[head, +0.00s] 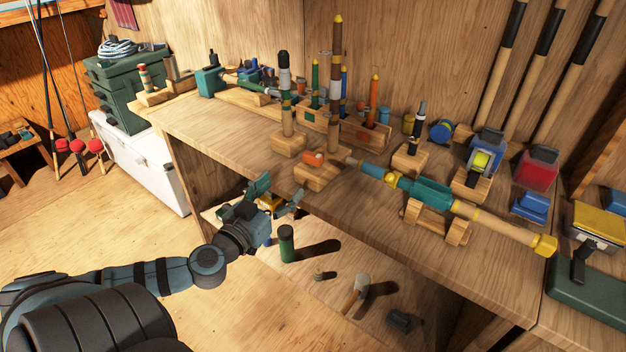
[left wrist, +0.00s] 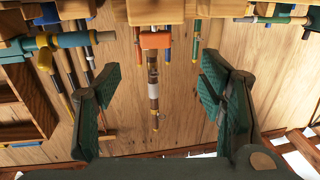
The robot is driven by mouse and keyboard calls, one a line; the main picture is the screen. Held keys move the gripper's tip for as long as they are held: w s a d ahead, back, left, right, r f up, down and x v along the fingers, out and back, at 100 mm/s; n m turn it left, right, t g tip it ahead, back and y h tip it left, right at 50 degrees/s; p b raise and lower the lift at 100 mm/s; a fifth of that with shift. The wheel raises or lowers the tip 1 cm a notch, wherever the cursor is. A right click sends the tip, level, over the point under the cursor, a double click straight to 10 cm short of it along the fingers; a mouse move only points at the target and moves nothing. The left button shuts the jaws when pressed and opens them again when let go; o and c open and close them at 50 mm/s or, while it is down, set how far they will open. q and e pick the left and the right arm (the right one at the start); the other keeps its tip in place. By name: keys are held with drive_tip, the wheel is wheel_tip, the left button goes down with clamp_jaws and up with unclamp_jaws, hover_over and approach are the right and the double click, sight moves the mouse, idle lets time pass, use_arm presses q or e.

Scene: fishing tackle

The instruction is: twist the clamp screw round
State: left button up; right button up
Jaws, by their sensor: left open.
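An orange part (head: 313,158), which looks like the clamp screw's head, sits on a wooden block (head: 317,175) at the bench's front edge. A tall brown banded rod (head: 335,85) stands upright just behind it. The orange part also shows in the left wrist view (left wrist: 155,40), upper middle, with the rod in line with it. My left gripper (head: 276,193) is open and empty, in front of the bench edge and apart from the orange part. In the left wrist view, its two fingers (left wrist: 160,68) stand wide on either side of that part. My right gripper is not seen.
A blue and teal rod with a tan grip (head: 430,190) lies on a wooden cradle to the right. A second upright rod (head: 285,95) stands on a block to the left. A green cylinder (head: 286,243) stands below, near my left gripper.

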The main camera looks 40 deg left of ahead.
use_arm(q)
approach(310, 156)
drive_tip(key=w, duration=0.6)
drive_tip(key=w+a+p, duration=0.1)
drive_tip(key=w, duration=0.2)
drive_tip(key=shift+w+a, duration=0.25)
drive_tip(key=shift+w, duration=0.15)
drive_tip(key=shift+w+a, duration=0.1)
drive_tip(key=shift+w, duration=0.45)
drive_tip(key=shift+f, duration=0.1)
drive_tip(key=shift+c, duration=0.5)
